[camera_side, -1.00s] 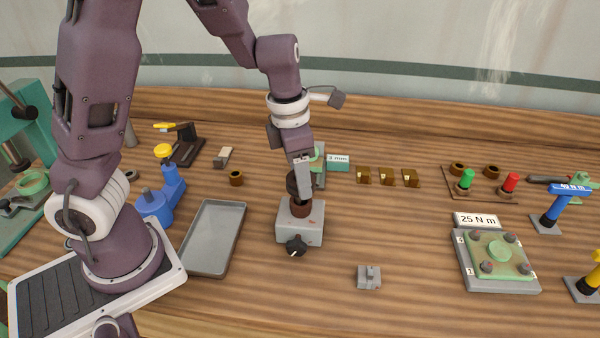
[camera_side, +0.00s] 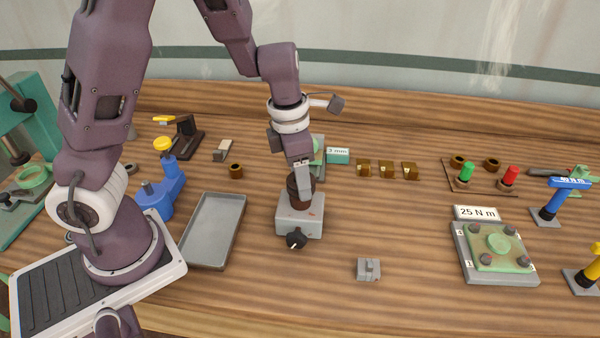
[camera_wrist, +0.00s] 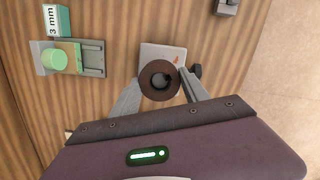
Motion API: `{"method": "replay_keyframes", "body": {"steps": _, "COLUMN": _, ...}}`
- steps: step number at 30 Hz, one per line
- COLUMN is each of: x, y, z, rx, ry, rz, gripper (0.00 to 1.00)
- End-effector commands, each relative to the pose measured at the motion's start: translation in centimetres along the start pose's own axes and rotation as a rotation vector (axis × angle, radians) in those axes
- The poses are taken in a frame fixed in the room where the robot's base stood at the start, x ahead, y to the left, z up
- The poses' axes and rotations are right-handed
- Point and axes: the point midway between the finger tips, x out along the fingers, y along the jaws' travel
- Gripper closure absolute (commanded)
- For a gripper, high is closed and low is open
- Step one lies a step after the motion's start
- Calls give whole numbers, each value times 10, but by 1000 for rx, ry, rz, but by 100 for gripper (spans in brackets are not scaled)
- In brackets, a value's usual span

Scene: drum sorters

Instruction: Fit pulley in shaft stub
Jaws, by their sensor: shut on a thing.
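The pulley, a dark brown ring (camera_wrist: 147,83), is between the fingertips of my gripper (camera_wrist: 160,88) in the wrist view. My gripper (camera_side: 301,180) is shut on it in the side view. The pulley (camera_side: 293,190) is upright over a grey block (camera_side: 290,227) with a black knob on its front. A reddish-brown cylinder (camera_side: 300,204), apparently the shaft stub, stands on the block just under the pulley. Whether pulley and stub touch or overlap is unclear. Something dark shows inside the pulley's hole, off to its right side.
An empty grey tray (camera_side: 214,232) lies left of the block. A small grey bracket (camera_side: 368,270) lies to the right. A green-topped fixture (camera_side: 317,160) and a "3 mm" box (camera_side: 338,156) stand close behind. Bench between block and the 25 Nm plate (camera_side: 465,262) is mostly clear.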

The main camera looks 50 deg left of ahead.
Motion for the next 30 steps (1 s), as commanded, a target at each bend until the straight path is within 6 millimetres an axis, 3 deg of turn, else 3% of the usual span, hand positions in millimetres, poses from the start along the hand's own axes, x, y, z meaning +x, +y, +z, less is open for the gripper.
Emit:
{"method": "replay_keyframes", "body": {"steps": 11, "x": 9, "y": 0, "z": -2, "rx": -1, "ry": 0, "rz": -1, "gripper": 100}}
{"method": "replay_keyframes", "body": {"steps": 12, "x": 10, "y": 0, "z": -2, "rx": -1, "ry": 0, "rz": -1, "gripper": 45}}
{"method": "replay_keyframes", "body": {"steps": 16, "x": 9, "y": 0, "z": -1, "rx": 0, "ry": 0, "rz": 0, "gripper": 22}}
{"method": "replay_keyframes", "body": {"steps": 25, "x": 7, "y": 0, "z": -1, "rx": 0, "ry": -1, "rz": 0, "gripper": 22}}
{"method": "replay_keyframes", "body": {"steps": 30, "x": -24, "y": 0, "z": 1, "rx": 4, "ry": -8, "rz": 1, "gripper": 22}}
